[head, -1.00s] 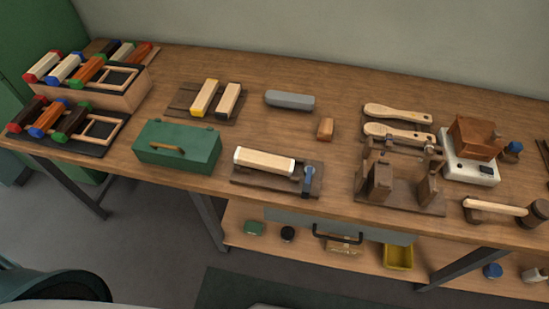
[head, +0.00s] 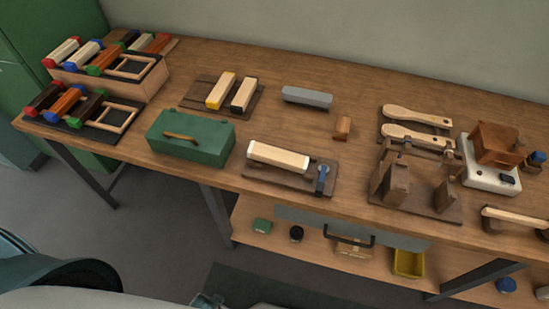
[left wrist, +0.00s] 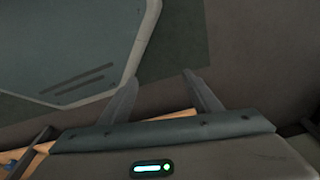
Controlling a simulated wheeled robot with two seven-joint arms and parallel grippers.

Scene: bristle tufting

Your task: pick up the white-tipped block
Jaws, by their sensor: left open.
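The white-tipped block (head: 278,156) is a pale wooden bar with white ends. My right gripper is in neither view.
A green box (head: 190,138) stands left of the block. Yellow- and black-tipped blocks (head: 231,91) lie on a board behind. Colour-tipped blocks fill racks (head: 128,90) at left. A wooden jig (head: 415,190) stands at right. A grey bar (head: 307,97) lies behind.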

